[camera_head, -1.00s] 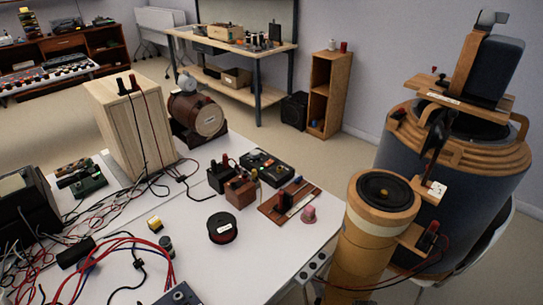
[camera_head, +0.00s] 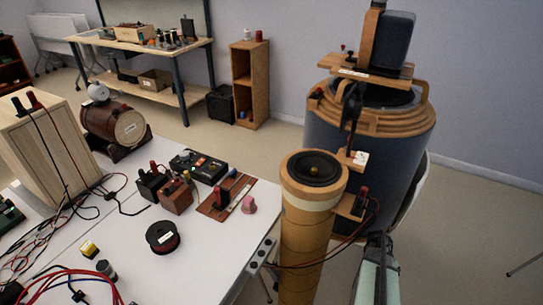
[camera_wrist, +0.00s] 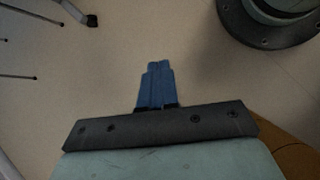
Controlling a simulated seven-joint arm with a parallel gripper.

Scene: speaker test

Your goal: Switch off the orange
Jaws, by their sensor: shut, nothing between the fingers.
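No plainly orange switch stands out in either view. A tall orange-tan cylinder (camera_head: 306,228) with a black speaker cone (camera_head: 314,168) on top stands just right of the white table. A small wooden block with a black and red part (camera_head: 361,201) juts from its right side. A strip with several dark round parts (camera_head: 262,252) sits at the table's right edge; I cannot tell their state. My gripper (camera_wrist: 156,66) has blue fingers, shut and empty, over bare floor in the wrist view. My pale green arm end shows low right in the head view, right of the cylinder.
A large dark drum with wooden rings (camera_head: 362,150) stands behind the cylinder. The white table (camera_head: 208,262) holds a black spool (camera_head: 163,237), small boxes and many loose wires. A dark wire loops beside the cylinder. Open floor (camera_head: 465,225) lies at the right.

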